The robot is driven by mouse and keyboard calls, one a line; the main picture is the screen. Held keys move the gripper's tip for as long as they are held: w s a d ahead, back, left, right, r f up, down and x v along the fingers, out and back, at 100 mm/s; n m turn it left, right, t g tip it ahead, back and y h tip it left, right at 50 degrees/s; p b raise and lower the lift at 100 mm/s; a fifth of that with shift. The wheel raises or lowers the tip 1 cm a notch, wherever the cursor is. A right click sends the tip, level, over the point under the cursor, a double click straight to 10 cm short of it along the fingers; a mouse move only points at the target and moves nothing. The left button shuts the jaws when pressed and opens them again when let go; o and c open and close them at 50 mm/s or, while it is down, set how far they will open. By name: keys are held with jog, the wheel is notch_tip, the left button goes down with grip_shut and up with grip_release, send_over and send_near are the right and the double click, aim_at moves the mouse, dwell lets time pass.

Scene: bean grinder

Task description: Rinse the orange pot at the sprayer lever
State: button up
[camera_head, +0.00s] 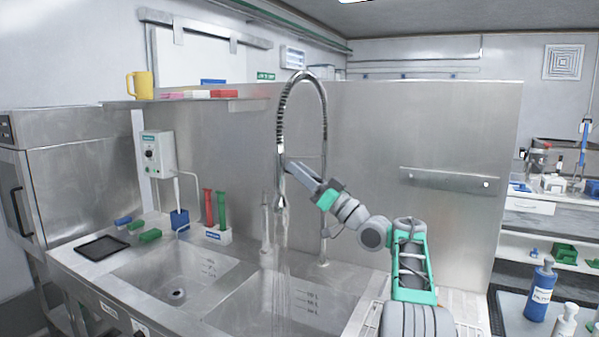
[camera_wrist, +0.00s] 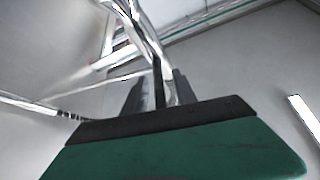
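The sprayer (camera_head: 281,195) hangs from a coiled spring hose over the sink, its nozzle pointing down. My gripper (camera_head: 290,166) reaches it from the right at the level of its handle. In the wrist view, the fingers of my gripper (camera_wrist: 158,92) stand on both sides of the shiny metal sprayer part (camera_wrist: 152,40) and look closed on its lever. Faint pale streaks, like running water, fall below the nozzle into the right basin (camera_head: 290,305). I cannot make out an orange pot in either view.
A left basin (camera_head: 178,285) is beside the right one. A steel back panel (camera_head: 430,140) stands close behind my arm. A blue bottle (camera_head: 540,290) is at lower right.

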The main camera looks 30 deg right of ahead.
jog(key=b+v, duration=0.6)
jog(key=v, duration=0.1)
jog(key=shift+s+d, duration=0.2)
jog(key=shift+s, duration=0.05)
jog(key=shift+f, duration=0.1)
